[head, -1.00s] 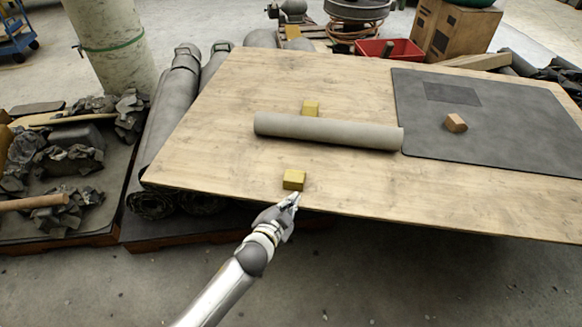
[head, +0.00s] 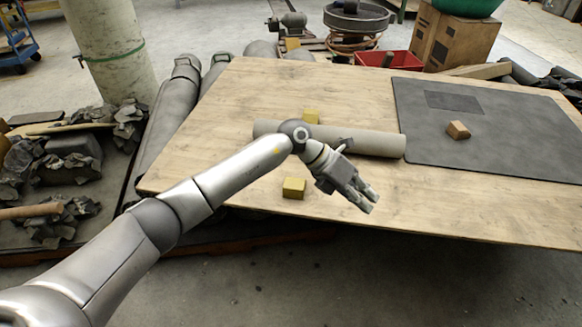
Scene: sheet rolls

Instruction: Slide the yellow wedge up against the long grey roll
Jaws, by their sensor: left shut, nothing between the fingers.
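The long grey roll (head: 382,145) lies across the wooden table, its middle partly hidden behind my left arm. One yellow wedge (head: 293,188) sits in front of the roll near the table's front edge, with bare wood between them. My left gripper (head: 369,204) is shut and empty, to the right of the front wedge and on the near side of the roll, apart from both. My right gripper is out of view.
The wooden table (head: 235,130) has clear room left and right of the front wedge. A dark grey mat (head: 510,130) covers its right part, with a small brown block (head: 458,130) on it. A red tray (head: 390,62) stands beyond the back edge.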

